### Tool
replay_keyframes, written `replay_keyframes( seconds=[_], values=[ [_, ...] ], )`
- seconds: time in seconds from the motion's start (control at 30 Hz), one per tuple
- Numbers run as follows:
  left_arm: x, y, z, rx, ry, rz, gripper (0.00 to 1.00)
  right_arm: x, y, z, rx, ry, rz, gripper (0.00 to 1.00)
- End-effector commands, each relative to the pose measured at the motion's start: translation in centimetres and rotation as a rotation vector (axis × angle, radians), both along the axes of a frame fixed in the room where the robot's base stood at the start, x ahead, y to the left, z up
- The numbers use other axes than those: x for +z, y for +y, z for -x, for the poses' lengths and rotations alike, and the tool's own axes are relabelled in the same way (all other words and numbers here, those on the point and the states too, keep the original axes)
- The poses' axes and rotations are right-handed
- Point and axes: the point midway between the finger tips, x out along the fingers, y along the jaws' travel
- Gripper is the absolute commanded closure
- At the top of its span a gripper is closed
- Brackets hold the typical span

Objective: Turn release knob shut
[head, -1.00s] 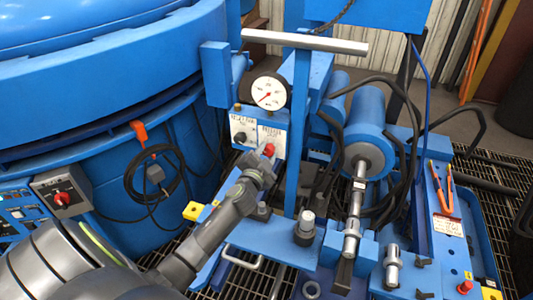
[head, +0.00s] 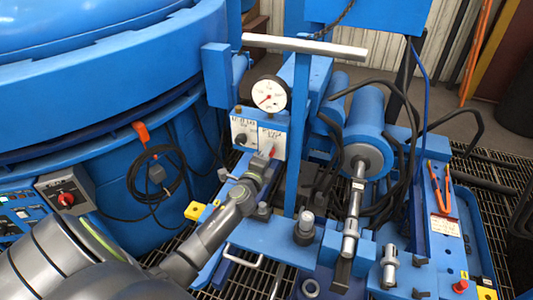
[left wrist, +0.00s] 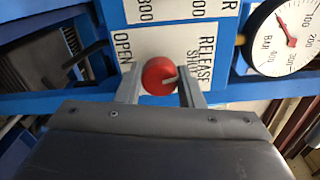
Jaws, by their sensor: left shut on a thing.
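The round red release knob (left wrist: 158,76) sits on a white panel (left wrist: 200,45) lettered RELEASE, OPEN and SHUT in the left wrist view. In the head view the gripper (head: 262,163) reaches the panel from below left and covers most of the knob (head: 272,152). My right gripper is not in view.
A pressure gauge (head: 270,95) is just above the panel, and another dial plate (head: 243,133) sits left of the knob. A blue post (head: 298,130) rises close to the right. A black coiled cable (head: 155,175) hangs on the furnace wall at left.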

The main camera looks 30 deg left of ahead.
Motion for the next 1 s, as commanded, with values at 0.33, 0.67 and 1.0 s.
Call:
replay_keyframes(
  seconds=[0.33,0.67,1.0],
  values=[
    [-0.1,0.0,0.1,0.001,0.050,-0.194,0.89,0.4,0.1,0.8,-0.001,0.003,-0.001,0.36],
    [-0.1,0.0,0.1,0.001,0.065,-0.258,0.89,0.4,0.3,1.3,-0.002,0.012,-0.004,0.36],
    [-0.2,0.0,0.1,0.000,0.066,-0.260,0.89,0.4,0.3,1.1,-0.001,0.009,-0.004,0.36]
  ],
)
